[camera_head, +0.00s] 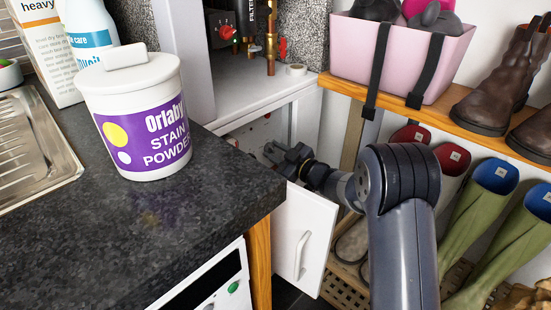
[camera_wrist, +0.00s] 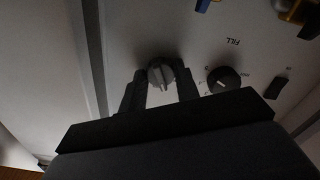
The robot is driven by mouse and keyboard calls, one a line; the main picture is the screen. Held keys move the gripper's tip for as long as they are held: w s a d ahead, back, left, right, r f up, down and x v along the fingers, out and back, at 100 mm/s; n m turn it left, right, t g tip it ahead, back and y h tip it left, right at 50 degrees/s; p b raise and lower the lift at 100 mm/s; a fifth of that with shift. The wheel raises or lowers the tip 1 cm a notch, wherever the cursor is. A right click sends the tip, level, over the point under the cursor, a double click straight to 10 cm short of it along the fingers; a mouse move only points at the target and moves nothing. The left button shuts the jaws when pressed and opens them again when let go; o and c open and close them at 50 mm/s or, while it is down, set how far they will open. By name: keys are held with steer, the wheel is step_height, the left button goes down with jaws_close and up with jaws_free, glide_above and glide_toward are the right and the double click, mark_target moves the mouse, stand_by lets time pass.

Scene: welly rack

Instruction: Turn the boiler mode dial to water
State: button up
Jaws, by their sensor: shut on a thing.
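In the wrist view a round grey dial (camera_wrist: 161,72) with a raised grip bar sits on a pale panel (camera_wrist: 190,30). My gripper (camera_wrist: 160,88) has one finger on each side of this dial and is shut on it. A black dial (camera_wrist: 223,80) with a light pointer line and small marks around it is just to the right, apart from my fingers. The marks are too small and dark to read, so I cannot tell which dial sets the mode. In the head view my gripper (camera_head: 272,156) reaches into the cupboard past the worktop edge, and the dials are hidden.
The dark worktop (camera_head: 90,235) with a stain powder tub (camera_head: 140,115) is left of my arm. An open white cupboard door (camera_head: 303,235) hangs below my gripper. A shoe rack (camera_head: 345,88) with a pink bin (camera_head: 400,50) and boots stands right.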

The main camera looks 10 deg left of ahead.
steer(key=n+b, duration=0.3)
steer(key=n, duration=0.2)
steer(key=shift+f+b, duration=0.1)
steer(key=shift+b, duration=0.25)
steer(key=shift+n+b, duration=0.55)
steer(key=shift+n, duration=0.25)
steer(key=o, duration=1)
steer(key=shift+c, duration=0.2)
steer(key=p+v, duration=0.2)
steer(key=v, duration=0.8)
steer(key=shift+s+d+p, duration=0.2)
steer(key=shift+d+p, duration=0.15)
